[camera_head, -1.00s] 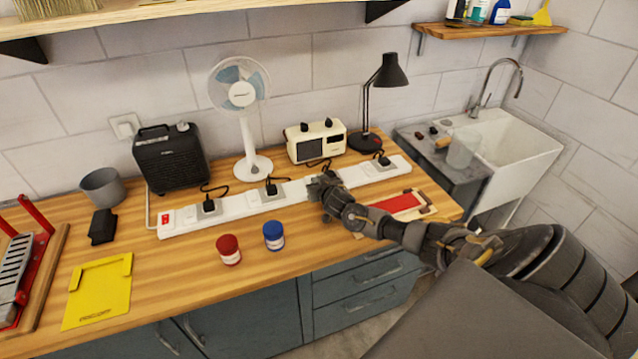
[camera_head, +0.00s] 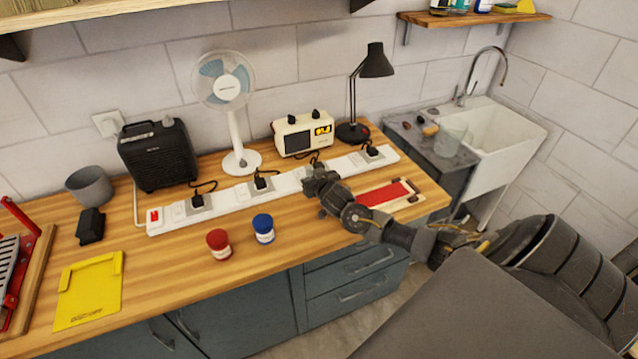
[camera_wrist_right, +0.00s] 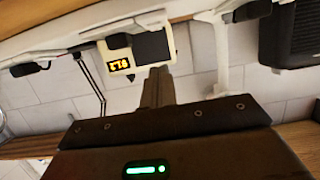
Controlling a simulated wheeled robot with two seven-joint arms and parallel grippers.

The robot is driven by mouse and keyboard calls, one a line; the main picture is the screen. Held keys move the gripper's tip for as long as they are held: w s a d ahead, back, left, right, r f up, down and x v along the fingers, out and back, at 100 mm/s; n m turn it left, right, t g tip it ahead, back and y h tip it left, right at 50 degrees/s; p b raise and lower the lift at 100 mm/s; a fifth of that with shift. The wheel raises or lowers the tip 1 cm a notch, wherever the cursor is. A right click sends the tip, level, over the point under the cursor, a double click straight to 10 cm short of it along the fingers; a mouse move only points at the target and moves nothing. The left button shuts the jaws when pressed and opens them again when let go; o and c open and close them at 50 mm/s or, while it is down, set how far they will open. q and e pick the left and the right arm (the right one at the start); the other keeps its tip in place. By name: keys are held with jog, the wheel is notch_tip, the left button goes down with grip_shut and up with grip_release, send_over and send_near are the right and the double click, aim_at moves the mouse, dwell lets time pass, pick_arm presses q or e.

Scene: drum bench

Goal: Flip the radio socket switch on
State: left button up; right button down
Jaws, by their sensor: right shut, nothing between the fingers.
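The cream radio (camera_head: 303,134) stands behind the long white power strip (camera_head: 238,194), and its display glows orange. The lit display also shows on the radio in the right wrist view (camera_wrist_right: 120,64). My right gripper (camera_head: 314,183) is shut and empty, at the front edge of the strip near the radio's socket. It hides that socket's switch in the head view. The shut fingers show in the right wrist view (camera_wrist_right: 157,84). A red lit switch (camera_head: 154,216) is at the strip's left end. My left gripper is not in view.
Black plugs sit along the strip, with a black heater (camera_head: 158,155), a white fan (camera_head: 236,110) and a black lamp (camera_head: 360,92) behind it. A red jar (camera_head: 218,244) and a blue jar (camera_head: 263,228) stand in front. A red-and-cream object (camera_head: 386,196) lies right of the gripper.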

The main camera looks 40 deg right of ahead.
jog(key=v, duration=0.1)
jog(key=b+v, duration=0.1)
jog(key=v, duration=0.1)
jog(key=f+v, duration=0.1)
jog(key=v, duration=0.1)
jog(key=shift+s, duration=0.2)
jog(key=shift+a, duration=0.1)
